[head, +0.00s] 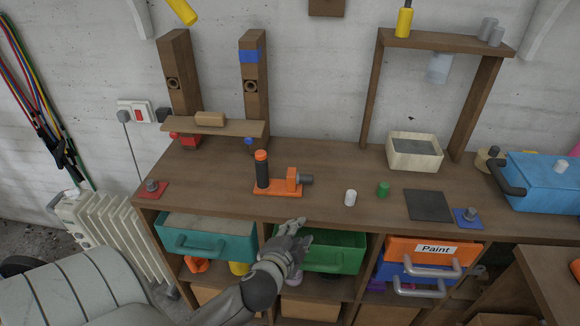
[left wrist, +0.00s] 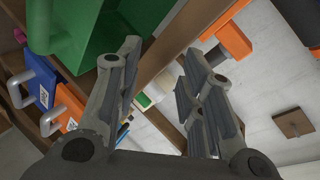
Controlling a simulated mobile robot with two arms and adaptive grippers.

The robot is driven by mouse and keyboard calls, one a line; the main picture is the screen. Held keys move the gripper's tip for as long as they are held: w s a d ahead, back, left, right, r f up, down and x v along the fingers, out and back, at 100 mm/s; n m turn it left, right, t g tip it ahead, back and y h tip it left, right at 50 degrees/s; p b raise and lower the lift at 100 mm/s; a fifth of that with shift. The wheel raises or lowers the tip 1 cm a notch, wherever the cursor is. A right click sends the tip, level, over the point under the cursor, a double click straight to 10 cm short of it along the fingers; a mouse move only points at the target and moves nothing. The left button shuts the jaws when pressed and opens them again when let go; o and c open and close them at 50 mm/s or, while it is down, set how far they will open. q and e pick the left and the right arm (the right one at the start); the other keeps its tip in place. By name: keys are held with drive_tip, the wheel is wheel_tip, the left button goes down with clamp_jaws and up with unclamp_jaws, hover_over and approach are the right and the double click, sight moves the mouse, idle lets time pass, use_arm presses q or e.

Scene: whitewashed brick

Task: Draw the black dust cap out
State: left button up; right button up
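An orange fixture (head: 277,189) stands on the wooden workbench. A dark grey-black round piece (head: 306,179) sticks out of the right side of its upright block; it looks like the dust cap. A black cylinder with an orange top (head: 262,173) stands upright at the fixture's left end. My left gripper (head: 292,232) is at the bench's front edge, above the green drawer, below and apart from the fixture. In the left wrist view its fingers (left wrist: 160,58) are spread with nothing between them, and an orange part of the fixture (left wrist: 232,38) shows beyond. My right gripper is out of view.
The green drawer (head: 335,252) stands partly open by my gripper, with a teal drawer (head: 205,240) to its left. A white cylinder (head: 350,198), a green cylinder (head: 383,189) and a dark mat (head: 428,205) lie right of the fixture. Bench behind it is clear.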

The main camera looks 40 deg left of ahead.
use_arm(q)
drive_tip(key=w+d+r+m+t+h, duration=0.3)
drive_tip(key=r+m+t+h, duration=0.1)
drive_tip(key=r+m, duration=0.4)
drive_tip(key=w+d+r+m+t+h, duration=0.25)
drive_tip(key=r+m, duration=0.35)
drive_tip(key=r, duration=0.3)
drive_tip(key=d+r+m+g+h, duration=0.25)
drive_tip(key=d+m+h, duration=0.35)
drive_tip(key=m, duration=0.5)
drive_tip(key=m+g+y+p, duration=0.1)
drive_tip(key=m+g+y, duration=0.75)
drive_tip(key=m, duration=0.65)
approach(308, 179)
drive_tip(key=p+x, duration=0.2)
drive_tip(key=x, duration=0.5)
drive_tip(key=shift+w+f, duration=0.2)
drive_tip(key=shift+w, duration=0.15)
drive_tip(key=shift+x, duration=0.85)
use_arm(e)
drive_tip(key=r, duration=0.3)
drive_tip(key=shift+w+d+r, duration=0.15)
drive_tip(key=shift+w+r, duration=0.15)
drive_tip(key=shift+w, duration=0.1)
